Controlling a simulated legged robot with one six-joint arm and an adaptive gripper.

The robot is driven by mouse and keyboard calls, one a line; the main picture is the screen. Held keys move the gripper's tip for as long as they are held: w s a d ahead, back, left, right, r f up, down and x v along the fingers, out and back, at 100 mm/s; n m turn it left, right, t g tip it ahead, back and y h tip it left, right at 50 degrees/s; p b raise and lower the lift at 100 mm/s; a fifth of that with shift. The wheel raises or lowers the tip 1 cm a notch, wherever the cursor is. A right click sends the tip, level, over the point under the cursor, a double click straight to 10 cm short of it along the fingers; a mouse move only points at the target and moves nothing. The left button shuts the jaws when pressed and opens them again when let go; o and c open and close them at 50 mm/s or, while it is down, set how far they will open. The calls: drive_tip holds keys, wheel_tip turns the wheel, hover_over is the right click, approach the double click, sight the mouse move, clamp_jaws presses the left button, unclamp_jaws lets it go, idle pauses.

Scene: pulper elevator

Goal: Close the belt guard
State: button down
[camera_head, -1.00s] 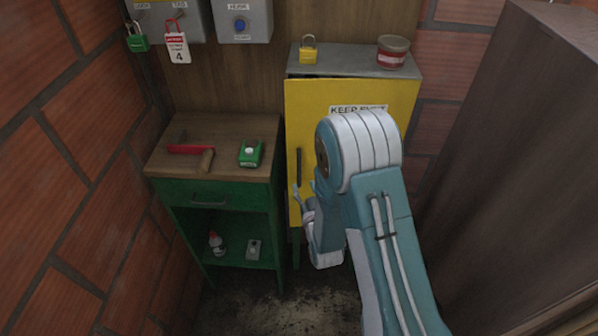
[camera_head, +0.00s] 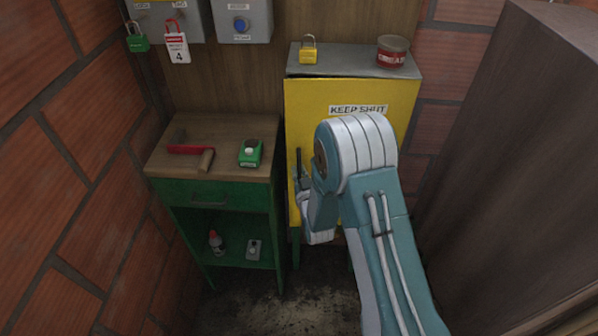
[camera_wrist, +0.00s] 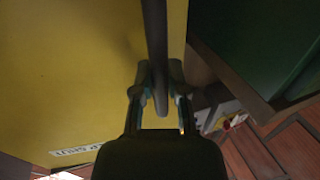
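The belt guard is a yellow panel (camera_head: 355,92) on the front of the cabinet, marked KEEP SHUT. I cannot tell if it sits fully flush. Its dark upright bar handle (camera_head: 299,163) is near the left edge. My gripper (camera_head: 303,184) is at the lower part of this handle, partly hidden by my arm. In the wrist view the handle (camera_wrist: 154,35) runs between the two fingers of my gripper (camera_wrist: 159,75). The fingers look open, with narrow gaps beside the bar. The yellow panel (camera_wrist: 70,80) fills the left of that view.
A yellow padlock (camera_head: 308,52) and red tin (camera_head: 392,52) stand on the cabinet top. A green bench (camera_head: 215,192) on the left holds a hand tool (camera_head: 190,149) and green device (camera_head: 250,153). A large brown cabinet (camera_head: 510,140) bounds the right side.

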drive_tip(key=w+h, duration=0.1)
drive_tip(key=w+m, duration=0.1)
drive_tip(key=w, duration=0.1)
drive_tip(key=shift+w+a+h, duration=0.1)
drive_tip(key=shift+a+h, duration=0.25)
drive_tip(key=shift+h, duration=0.05)
drive_tip(key=shift+w+d, duration=0.1)
drive_tip(key=shift+r, duration=0.1)
drive_tip(key=c, duration=0.6)
unclamp_jaws()
drive_tip(key=shift+w, duration=0.15)
drive_tip(key=shift+c, duration=0.2)
drive_tip(key=s+d, duration=0.1)
drive_tip(key=s, duration=1.1)
drive_tip(key=shift+d, duration=0.2)
